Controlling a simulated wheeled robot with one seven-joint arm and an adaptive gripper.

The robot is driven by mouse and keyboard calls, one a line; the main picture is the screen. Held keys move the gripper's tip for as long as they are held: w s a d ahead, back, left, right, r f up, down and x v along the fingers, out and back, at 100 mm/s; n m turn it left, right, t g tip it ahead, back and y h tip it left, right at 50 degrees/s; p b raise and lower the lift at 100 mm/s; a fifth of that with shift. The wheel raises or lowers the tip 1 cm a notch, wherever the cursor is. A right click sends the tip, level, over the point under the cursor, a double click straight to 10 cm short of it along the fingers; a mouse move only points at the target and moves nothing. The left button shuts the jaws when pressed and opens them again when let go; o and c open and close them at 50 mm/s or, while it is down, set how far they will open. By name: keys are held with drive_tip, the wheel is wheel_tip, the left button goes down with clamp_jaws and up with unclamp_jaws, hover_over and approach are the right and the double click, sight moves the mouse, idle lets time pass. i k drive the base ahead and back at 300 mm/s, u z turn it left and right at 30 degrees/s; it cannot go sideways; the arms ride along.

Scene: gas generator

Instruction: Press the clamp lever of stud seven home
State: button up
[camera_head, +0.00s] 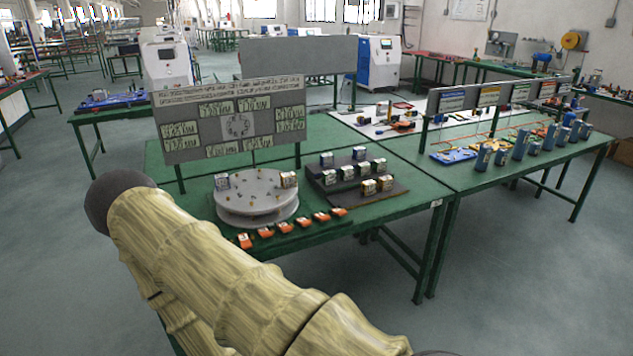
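A round grey two-tier plate (257,197) stands on the green table. Small studs rise from its top, too small to number, so I cannot tell which is stud seven. One small block (222,181) sits at the plate's left and another (288,180) at its right. Several orange pieces (265,233) lie in a row along the front table edge; I cannot tell whether any is a clamp lever. No clamp lever can be made out on the plate. My sleeved arm crosses the lower left and hides part of the table. My gripper is not in view.
A dark stepped rack (325,196) with several small blocks stands right of the plate. A grey board (235,120) with printed labels stands behind it. Further right, a green table (490,187) holds several blue-grey cylinders (519,144). Open floor lies in front.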

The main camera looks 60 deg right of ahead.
sight(320, 216)
drive_tip(key=z, duration=0.25)
drive_tip(key=i, duration=1.5)
drive_tip(key=z, duration=1.6)
drive_tip(key=i, duration=0.9)
drive_tip(key=z, duration=1)
